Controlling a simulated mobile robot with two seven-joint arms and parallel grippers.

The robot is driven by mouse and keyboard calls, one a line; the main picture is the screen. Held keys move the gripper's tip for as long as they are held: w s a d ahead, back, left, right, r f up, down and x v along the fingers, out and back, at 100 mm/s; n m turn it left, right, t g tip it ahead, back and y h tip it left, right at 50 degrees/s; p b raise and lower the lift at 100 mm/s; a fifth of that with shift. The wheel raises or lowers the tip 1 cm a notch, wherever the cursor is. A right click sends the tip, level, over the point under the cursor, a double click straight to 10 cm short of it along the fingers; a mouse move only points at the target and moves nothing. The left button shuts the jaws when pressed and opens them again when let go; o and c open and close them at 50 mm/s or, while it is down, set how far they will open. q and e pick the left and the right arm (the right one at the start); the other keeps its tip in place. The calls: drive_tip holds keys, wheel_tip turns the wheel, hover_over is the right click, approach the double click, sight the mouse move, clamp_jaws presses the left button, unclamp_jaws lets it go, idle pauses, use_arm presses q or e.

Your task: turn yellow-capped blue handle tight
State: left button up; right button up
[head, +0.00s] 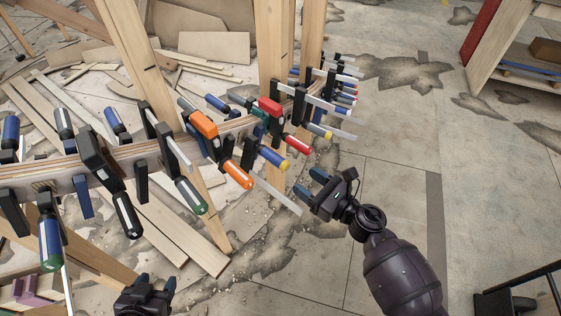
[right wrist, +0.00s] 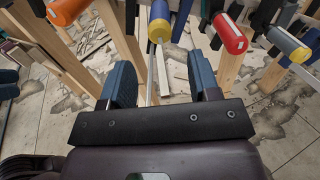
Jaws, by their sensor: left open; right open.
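A blue handle with a yellow cap (head: 271,156) is on a clamp along the curved wooden stringer (head: 130,151), between an orange and a red handle. In the right wrist view its yellow cap (right wrist: 159,30) faces me, beyond the gap between my fingers. My right gripper (head: 310,184) is open and empty, pointing at this handle from the lower right, apart from it. My left gripper (head: 152,282) is open at the bottom edge, away from the handle.
Neighbouring handles are close: orange (head: 238,175) on one side, red (head: 298,145) on the other. Metal clamp bars (head: 277,197) stick out nearby. Upright wooden posts (head: 275,50) stand behind. The floor on the right is mostly clear, with a shelf (head: 520,65) at the upper right.

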sight(288, 168)
drive_tip(key=x, duration=0.9)
drive_tip(key=shift+w+a, duration=0.15)
drive_tip(key=c, duration=0.9)
